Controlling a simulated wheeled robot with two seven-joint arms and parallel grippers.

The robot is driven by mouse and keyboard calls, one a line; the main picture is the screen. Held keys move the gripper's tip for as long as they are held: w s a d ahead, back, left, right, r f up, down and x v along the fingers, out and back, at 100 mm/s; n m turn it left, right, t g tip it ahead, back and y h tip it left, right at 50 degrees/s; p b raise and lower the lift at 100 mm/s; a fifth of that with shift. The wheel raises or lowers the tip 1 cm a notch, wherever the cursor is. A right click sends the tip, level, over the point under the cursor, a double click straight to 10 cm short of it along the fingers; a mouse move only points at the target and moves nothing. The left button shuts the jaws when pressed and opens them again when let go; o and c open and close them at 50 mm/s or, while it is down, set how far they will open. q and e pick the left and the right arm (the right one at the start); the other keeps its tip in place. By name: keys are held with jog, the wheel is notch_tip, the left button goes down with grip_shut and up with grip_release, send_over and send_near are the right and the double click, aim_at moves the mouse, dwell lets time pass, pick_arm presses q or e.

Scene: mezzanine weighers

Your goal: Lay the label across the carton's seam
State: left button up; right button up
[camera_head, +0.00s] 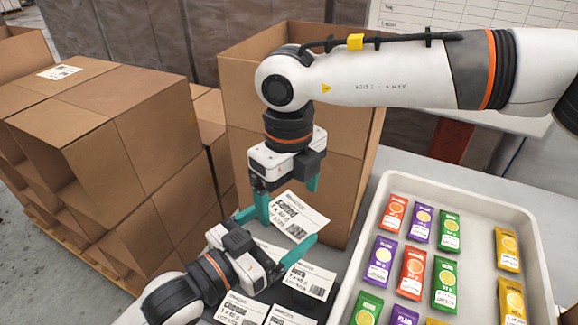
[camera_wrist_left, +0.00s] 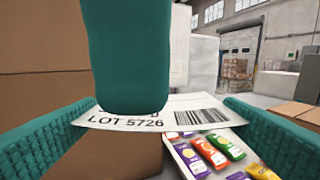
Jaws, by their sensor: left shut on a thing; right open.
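A white printed label (camera_head: 298,213) is between the spread fingers of my left gripper (camera_head: 284,226), which is shut on it at its edges. In the left wrist view the label (camera_wrist_left: 190,118) reads LOT 5726 and spans between the fingers. My right gripper (camera_head: 287,197) is open, pointing down right above the label; one of its fingers covers part of the label in the left wrist view. A tall brown carton (camera_head: 340,190) stands just behind both grippers. I cannot tell where its seam is; my right arm hides part of the carton.
Several more printed labels (camera_head: 312,281) lie on a dark surface below my left gripper. A white tray (camera_head: 538,245) of colourful packets stands at the right. Stacked brown cartons (camera_head: 110,140) fill the left. Grey tabletop (camera_head: 410,162) shows behind the tray.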

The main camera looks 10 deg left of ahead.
aim_at(294, 216)
jog(key=shift+f, duration=1.2)
jog(key=c, duration=1.1)
pick_arm(q)
jog(key=o, duration=0.7)
pick_arm(e)
jog(key=shift+o, duration=0.2)
pick_arm(q)
jog(key=shift+a+f, duration=0.1)
